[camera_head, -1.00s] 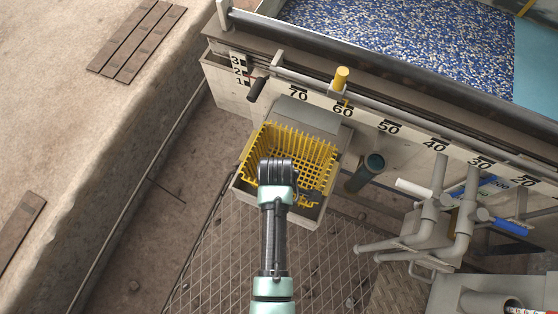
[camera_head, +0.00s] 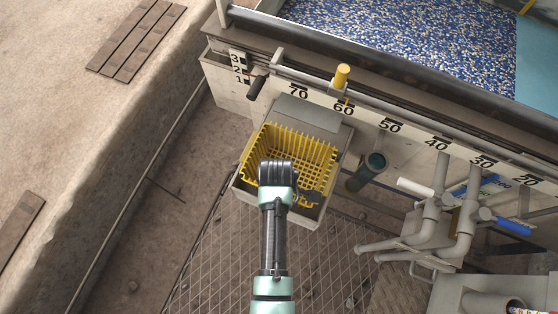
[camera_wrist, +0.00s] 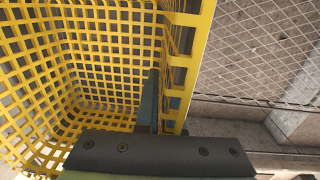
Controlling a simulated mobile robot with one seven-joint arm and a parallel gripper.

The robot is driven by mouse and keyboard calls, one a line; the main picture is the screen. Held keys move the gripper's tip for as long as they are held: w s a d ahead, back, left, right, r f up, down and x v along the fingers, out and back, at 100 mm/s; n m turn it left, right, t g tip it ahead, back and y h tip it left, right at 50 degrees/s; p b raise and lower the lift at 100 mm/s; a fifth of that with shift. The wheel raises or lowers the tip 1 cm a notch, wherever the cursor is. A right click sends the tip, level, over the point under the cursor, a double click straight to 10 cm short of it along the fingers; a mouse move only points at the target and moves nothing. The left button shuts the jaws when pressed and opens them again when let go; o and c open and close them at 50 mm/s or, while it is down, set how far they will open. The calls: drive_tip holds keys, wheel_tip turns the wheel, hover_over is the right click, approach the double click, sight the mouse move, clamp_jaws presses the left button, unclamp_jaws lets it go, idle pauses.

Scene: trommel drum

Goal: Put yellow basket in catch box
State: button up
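The yellow basket (camera_head: 285,150) is a grid-walled open basket. In the head view it is within the outline of the pale catch box (camera_head: 308,219) below the scale. Whether it rests on the box floor is hidden. My gripper (camera_head: 308,196) is at the basket's near right side. In the wrist view, one dark finger (camera_wrist: 148,100) is inside the basket and the other shows partly through the grid outside, with the basket wall between them. They look close together on the wall. The basket's inside (camera_wrist: 90,60) looks empty.
A numbered scale rail (camera_head: 390,127) runs behind the box, with a yellow knob (camera_head: 342,76) and black handle (camera_head: 257,87). A dark green pipe (camera_head: 366,172) stands close right of the box. Grey valves and pipes (camera_head: 432,215) fill the right. Mesh floor (camera_head: 240,255) lies in front.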

drive_tip(key=o, duration=0.4)
drive_tip(key=shift+o, duration=0.6)
wheel_tip(320, 180, up, 23)
drive_tip(key=p, duration=1.9)
drive_tip(key=shift+s, duration=0.3)
drive_tip(key=shift+a, duration=0.1)
